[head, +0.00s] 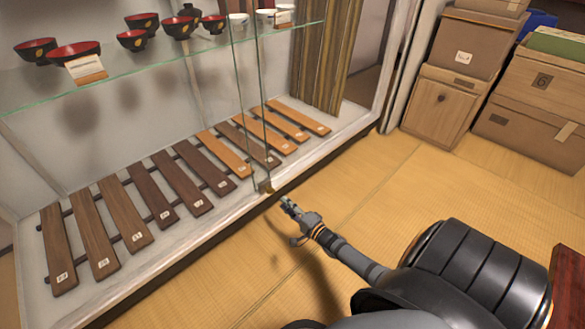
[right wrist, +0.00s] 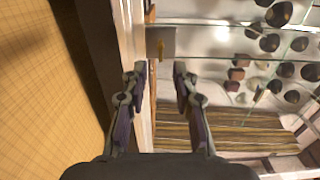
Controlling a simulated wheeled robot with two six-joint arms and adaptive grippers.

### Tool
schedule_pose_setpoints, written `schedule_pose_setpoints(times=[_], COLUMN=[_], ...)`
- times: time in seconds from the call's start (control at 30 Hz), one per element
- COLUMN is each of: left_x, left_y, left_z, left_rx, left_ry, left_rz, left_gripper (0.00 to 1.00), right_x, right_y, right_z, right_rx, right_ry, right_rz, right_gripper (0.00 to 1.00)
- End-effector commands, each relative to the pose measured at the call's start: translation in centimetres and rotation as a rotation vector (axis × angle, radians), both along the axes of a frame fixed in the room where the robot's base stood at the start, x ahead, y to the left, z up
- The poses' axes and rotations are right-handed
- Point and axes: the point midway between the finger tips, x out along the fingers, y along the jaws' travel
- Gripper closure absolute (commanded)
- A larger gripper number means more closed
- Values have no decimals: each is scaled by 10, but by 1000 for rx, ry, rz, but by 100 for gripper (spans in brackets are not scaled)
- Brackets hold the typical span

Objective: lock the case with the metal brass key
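The glass-fronted display case (head: 190,222) fills the left of the head view. A small grey metal lock (head: 264,185) sits low on its front, where the glass door edges meet. A small brass piece, which looks like the key (head: 269,190), is at the lock. In the right wrist view the lock (right wrist: 166,40) is a grey plate with a brass part at its front, ahead of the fingers. My right gripper (head: 287,203) is close in front of the lock, apart from it. In the right wrist view it (right wrist: 160,78) is open and empty. My left gripper is out of view.
Inside the case, wooden slats (head: 180,181) lie below and bowls (head: 74,53) stand on a glass shelf (head: 160,69). Cardboard boxes (head: 545,95) and a wooden box (head: 438,107) stand at the upper right. The tatami floor (head: 365,190) in front of the case is clear.

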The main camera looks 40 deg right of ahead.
Motion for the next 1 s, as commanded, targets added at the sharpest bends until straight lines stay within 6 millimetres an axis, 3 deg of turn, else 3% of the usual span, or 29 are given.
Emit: schedule_pose_setpoints(times=[0.1,0.23,0.83,0.93,1.0], left_x=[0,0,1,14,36], left_y=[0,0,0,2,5], left_z=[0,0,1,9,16], left_rx=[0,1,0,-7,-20], left_ry=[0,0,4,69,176], left_rz=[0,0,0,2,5], left_gripper=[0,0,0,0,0], right_x=[-22,-33,-36,-31,-27], right_y=[-1,-3,-2,15,40], right_z=[0,1,3,28,67], right_rx=[-1,-1,-5,-76,-203], right_ry=[1,-1,-2,-24,-57], right_rz=[2,1,1,8,14], right_gripper=[72,72,72,72,72])
